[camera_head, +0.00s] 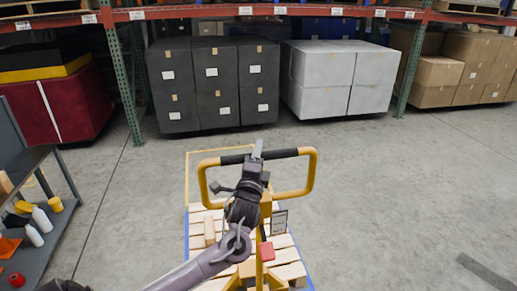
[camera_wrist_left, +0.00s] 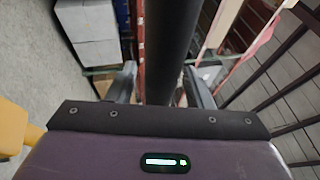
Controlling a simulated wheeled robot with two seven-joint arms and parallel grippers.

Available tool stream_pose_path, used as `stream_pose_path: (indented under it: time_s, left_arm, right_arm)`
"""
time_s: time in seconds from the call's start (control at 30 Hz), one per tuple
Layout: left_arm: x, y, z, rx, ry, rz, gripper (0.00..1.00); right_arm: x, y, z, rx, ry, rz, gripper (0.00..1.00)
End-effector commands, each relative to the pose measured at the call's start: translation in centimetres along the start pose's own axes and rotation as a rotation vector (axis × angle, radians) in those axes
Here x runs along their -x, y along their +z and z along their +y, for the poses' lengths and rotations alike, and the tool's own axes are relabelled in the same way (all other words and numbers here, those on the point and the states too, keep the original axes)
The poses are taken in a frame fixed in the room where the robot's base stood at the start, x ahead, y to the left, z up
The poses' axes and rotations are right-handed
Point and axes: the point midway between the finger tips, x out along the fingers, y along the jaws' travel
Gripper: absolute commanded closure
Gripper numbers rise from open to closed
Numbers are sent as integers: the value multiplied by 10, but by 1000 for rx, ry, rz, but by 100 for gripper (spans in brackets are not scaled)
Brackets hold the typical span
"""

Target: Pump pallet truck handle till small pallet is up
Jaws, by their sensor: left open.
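The pallet truck handle (camera_head: 310,175) is a yellow loop with a black grip bar across its top, in the middle of the head view. Its yellow post runs down to the truck's body, near a red part (camera_head: 266,251). The small wooden pallet (camera_head: 285,254) lies behind and below the handle, partly hidden by my left arm; I cannot tell its height off the floor. My left gripper (camera_head: 257,155) is at the middle of the grip bar. In the left wrist view the black bar (camera_wrist_left: 168,35) runs between the open fingers (camera_wrist_left: 161,88). My right gripper is out of view.
A grey bench (camera_head: 50,215) with bottles and small items stands at left. Racks with dark boxes (camera_head: 212,85), white boxes (camera_head: 340,75) and brown cartons (camera_head: 455,75) stand behind. The floor at right (camera_head: 400,200) is mostly clear.

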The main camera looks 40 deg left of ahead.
Motion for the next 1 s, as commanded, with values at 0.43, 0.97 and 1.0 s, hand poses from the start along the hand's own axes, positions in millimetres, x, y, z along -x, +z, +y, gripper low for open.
stream_pose_path:
  time_s: [0.43, 0.97, 1.0]
  left_arm:
    - [-12, 0, 1, 1, 1, 2, 56]
    - [-12, -1, 1, 1, 2, 2, 100]
    - [-11, -1, 1, 0, 1, 2, 100]
  right_arm:
    - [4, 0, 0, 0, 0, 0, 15]
    - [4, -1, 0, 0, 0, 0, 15]
    - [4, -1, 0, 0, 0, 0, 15]
